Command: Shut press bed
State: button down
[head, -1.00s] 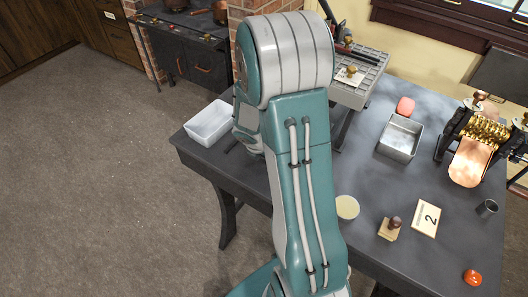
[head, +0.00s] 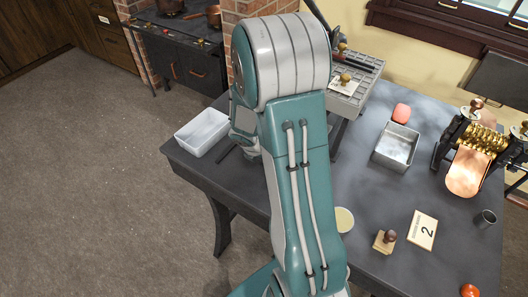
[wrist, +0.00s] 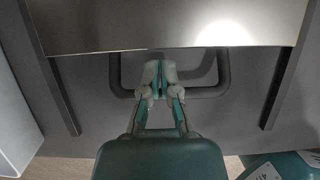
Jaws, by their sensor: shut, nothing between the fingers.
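In the wrist view, a flat metal plate that looks like the press bed (wrist: 110,25) spans the top, with a bright glare on it. A dark U-shaped handle (wrist: 210,92) sticks out from its front edge, between two dark rails (wrist: 62,100). My gripper (wrist: 158,72) is shut and empty at the middle of the handle, with its tips close to the plate's front edge. I cannot tell if they touch. In the head view, my arm hides the gripper and most of the press; a grey ridged slab (head: 352,97) shows behind it.
A white tray (head: 202,132) stands at the table's left edge.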

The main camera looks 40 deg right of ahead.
jog(key=shift+a+r, duration=0.2)
jog(key=shift+r, duration=0.15)
jog(key=r, duration=0.6)
jog(key=shift+s+a+r, duration=0.25)
jog(key=shift+s+r, duration=0.1)
jog(key=shift+s, duration=0.05)
jog(key=r, duration=0.1)
jog(key=a+r, duration=0.2)
jog(key=shift+s+a, duration=0.25)
jog(key=c, duration=1)
grip_release()
jog(key=shift+a+r, duration=0.15)
jog(key=shift+r, duration=0.05)
jog(key=o, duration=0.3)
jog(key=shift+m, duration=0.3)
jog(key=f+m, duration=0.3)
jog(key=m, duration=0.2)
jog(key=d+f+m+y, duration=0.1)
jog(key=f+m, duration=0.2)
jog(key=m, duration=0.3)
jog(key=d+f+m+y, duration=0.1)
jog(key=f+m, duration=0.2)
jog(key=m, duration=0.3)
jog(key=shift+d+f+g, duration=0.15)
jog(key=shift+f+g, duration=0.05)
jog(key=shift+g, duration=0.1)
